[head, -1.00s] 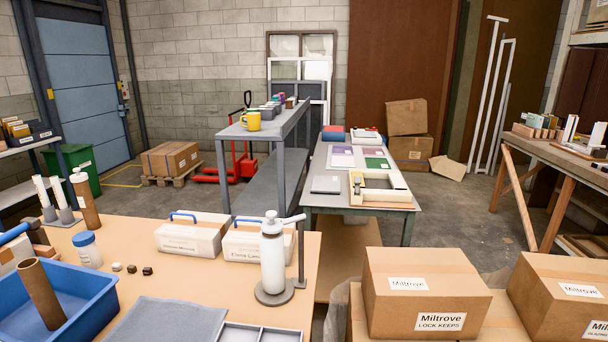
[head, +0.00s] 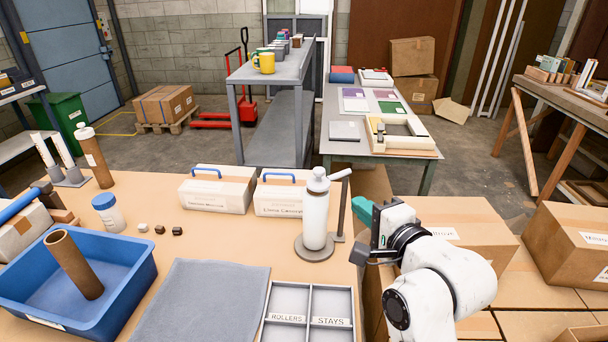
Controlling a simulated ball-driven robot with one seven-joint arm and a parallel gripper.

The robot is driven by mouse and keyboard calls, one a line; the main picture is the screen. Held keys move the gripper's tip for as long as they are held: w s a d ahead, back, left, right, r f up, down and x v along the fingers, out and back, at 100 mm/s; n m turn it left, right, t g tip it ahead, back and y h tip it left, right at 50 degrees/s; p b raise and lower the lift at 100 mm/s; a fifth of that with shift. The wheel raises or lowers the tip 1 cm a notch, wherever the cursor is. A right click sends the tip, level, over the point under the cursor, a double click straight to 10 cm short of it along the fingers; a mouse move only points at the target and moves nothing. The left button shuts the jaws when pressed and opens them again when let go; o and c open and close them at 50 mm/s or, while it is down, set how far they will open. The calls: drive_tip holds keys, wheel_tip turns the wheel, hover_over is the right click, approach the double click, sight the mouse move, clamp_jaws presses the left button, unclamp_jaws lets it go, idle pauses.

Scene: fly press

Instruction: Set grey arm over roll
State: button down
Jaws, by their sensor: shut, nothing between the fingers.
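A white roll (head: 315,218) with a rounded top stands upright on a round grey base (head: 317,248) near the right edge of the near table. A thin dark grey post (head: 347,205) rises beside it on the right. A short pale grey arm (head: 338,175) slopes from the post's top down left to the roll's top. I cannot tell whether it lies over the roll or only beside its top. My gripper (head: 362,212), with teal fingers, is shut and empty, a little right of the post and apart from it.
Two white boxes with blue handles (head: 217,190) (head: 285,193) stand behind the roll. A divided tray (head: 268,312), grey mat (head: 200,300) and blue tub (head: 130,283) with a brown tube (head: 75,262) lie in front and left. Cartons (head: 458,213) stand right, behind my arm.

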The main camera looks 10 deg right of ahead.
sight(321, 174)
drive_tip(key=p+x, duration=0.3)
drive_tip(key=x, duration=1.1)
